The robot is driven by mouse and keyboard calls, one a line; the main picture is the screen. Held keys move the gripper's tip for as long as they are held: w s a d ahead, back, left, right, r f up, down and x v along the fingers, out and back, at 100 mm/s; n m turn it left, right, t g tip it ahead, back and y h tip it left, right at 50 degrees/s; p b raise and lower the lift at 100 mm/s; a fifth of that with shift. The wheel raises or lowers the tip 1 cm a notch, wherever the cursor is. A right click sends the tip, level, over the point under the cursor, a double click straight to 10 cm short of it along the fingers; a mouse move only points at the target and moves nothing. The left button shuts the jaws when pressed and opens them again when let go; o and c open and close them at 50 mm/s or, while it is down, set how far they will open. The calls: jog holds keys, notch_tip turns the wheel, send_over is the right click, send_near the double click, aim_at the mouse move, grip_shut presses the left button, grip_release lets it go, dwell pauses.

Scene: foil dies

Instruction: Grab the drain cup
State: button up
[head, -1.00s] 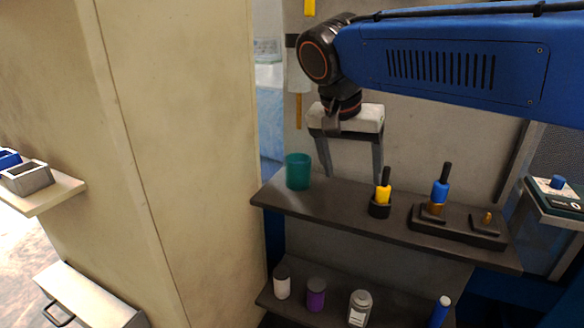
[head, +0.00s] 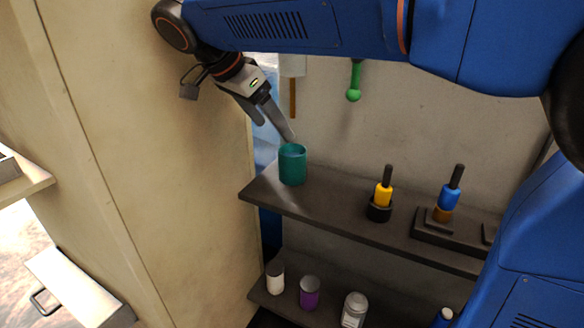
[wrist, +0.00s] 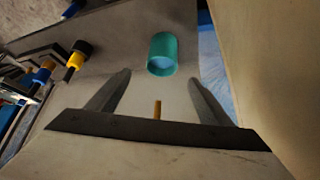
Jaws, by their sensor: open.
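The drain cup appears to be the teal cup (head: 292,168), upright at the left end of the upper dark shelf (head: 330,212). My gripper (head: 278,132) comes from the upper left, tilted down to the right, its fingertips close to the cup's rim. In the wrist view the cup (wrist: 161,56) lies just past the fingertips, roughly midway between the two open fingers (wrist: 158,77). Nothing is held between them. Whether a finger touches the rim cannot be told.
A yellow-handled tool (head: 383,195) and a blue-handled tool (head: 448,195) stand in dark holders to the cup's right. A purple-labelled container (head: 309,293) and other containers stand on the lower shelf. A beige panel (head: 150,150) rises at left, close to my gripper.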

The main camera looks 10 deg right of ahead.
send_near(292, 153)
notch_tip(292, 153, down, 3)
jog(key=s+d, duration=0.2)
jog(key=shift+w+x, duration=0.2)
jog(key=shift+x, duration=2.25)
jog(key=shift+r, duration=0.15)
jog(key=shift+c, duration=0.7)
jog(key=c, duration=1.1)
jog(key=shift+r, duration=0.1)
